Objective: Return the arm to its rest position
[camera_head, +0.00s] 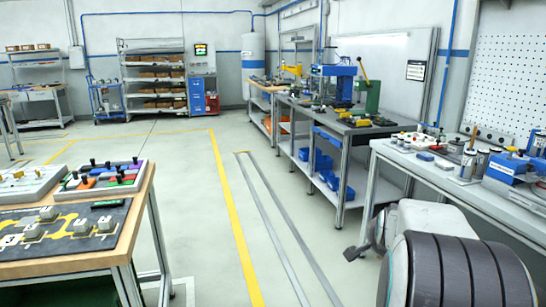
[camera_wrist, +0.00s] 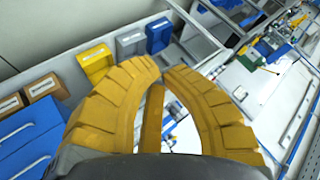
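In the wrist view the yellow ribbed fingers of my gripper (camera_wrist: 165,72) curve toward each other, and their tips nearly meet. A narrow yellow bar (camera_wrist: 151,118) shows in the gap behind the tips; I cannot tell whether it is part of the gripper. No held object can be made out. In the head view my arm (camera_head: 440,218) is folded low at the lower right, with a dark ribbed part nearest the camera. The gripper fingers cannot be made out there.
A workbench (camera_head: 405,165) with tools stands close to my arm on the right. A wooden-edged table (camera_head: 110,258) with trays stands at the left. The floor (camera_head: 190,190) between them is clear. Yellow (camera_wrist: 95,62), grey and blue bins show in the wrist view.

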